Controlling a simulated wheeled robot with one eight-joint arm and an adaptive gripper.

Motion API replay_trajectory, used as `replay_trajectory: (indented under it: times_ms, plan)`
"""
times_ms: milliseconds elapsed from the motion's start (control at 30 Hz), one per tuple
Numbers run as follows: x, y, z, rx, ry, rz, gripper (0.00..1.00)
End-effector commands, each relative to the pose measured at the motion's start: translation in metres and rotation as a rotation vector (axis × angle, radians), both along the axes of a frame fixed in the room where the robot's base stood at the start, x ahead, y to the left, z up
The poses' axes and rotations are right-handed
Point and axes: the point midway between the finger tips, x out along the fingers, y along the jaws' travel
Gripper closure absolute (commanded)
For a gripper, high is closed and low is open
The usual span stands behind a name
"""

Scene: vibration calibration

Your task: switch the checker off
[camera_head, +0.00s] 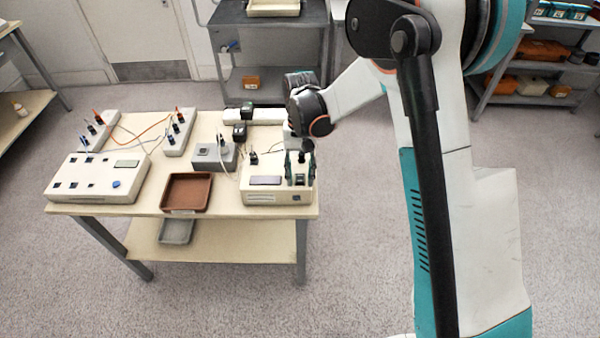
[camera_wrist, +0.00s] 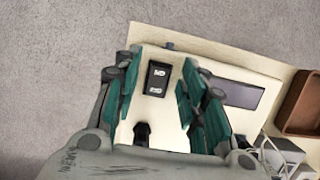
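The checker is most likely the cream box (camera_head: 278,198) at the table's front right corner, with a grey display (camera_head: 266,181). In the wrist view the checker's pale top (camera_wrist: 172,130) carries a black rocker switch (camera_wrist: 157,78) with small white marks at both ends. I cannot tell which side is pressed. The display (camera_wrist: 235,93) lies right of the switch. My gripper (camera_head: 300,166) is above the checker's right part, pointing down. In the wrist view its teal-padded fingers (camera_wrist: 161,72) are apart, one on each side of the switch, with nothing held between them.
A black post-like part (camera_wrist: 142,131) stands on the checker below the switch. A brown tray (camera_head: 187,192), a grey block (camera_head: 214,157) with cables, a larger console (camera_head: 98,178) and terminal strips (camera_head: 180,132) share the table. Floor is clear in front.

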Motion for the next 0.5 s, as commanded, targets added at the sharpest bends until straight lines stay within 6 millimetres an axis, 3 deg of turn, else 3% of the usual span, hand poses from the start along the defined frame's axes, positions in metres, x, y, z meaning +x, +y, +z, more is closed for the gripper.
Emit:
replay_trajectory:
  times_ms: [167,500]
  plan:
    - [0.003,0.000,0.011,0.000,0.000,0.000,0.62]
    - [0.020,-0.001,0.075,0.000,0.000,-0.001,0.62]
